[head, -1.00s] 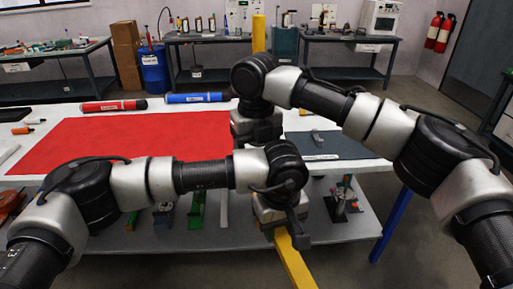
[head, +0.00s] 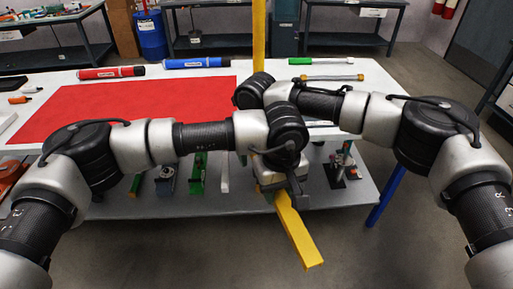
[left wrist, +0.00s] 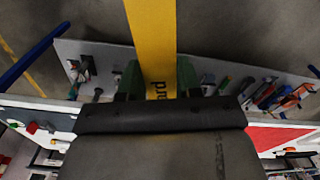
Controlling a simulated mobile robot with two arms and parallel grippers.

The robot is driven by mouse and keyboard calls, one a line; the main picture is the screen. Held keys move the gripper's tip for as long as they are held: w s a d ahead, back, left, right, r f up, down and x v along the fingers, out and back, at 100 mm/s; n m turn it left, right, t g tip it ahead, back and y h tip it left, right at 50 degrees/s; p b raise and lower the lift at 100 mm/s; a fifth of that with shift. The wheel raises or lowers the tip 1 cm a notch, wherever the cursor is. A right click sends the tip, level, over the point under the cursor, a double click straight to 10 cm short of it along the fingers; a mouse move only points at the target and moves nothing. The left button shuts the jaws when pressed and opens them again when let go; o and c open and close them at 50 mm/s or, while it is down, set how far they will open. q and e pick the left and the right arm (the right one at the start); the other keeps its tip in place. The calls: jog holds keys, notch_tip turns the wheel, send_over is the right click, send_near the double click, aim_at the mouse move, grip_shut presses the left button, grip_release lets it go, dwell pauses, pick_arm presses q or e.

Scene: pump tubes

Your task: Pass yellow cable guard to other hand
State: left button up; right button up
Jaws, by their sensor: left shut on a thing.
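The yellow cable guard (head: 299,234) is a long, straight yellow bar. In the head view its lower end sticks out below my left gripper (head: 282,184). A yellow upright length behind my right wrist lines up with it, but my wrists hide the stretch between. My right wrist is close behind and above my left wrist, beside the yellow upright; my right gripper's fingers are hidden.
A white table (head: 205,80) with a red mat (head: 110,108) lies behind my arms. Red (head: 112,72) and blue (head: 196,63) tubes rest at its back. A grey lower shelf (head: 125,205) holds several small parts. The floor in front is clear.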

jog(key=shift+a, duration=0.1)
jog(key=c, duration=1.1)
pick_arm(q)
jog(key=o, duration=1.2)
pick_arm(e)
jog(key=shift+c, duration=0.3)
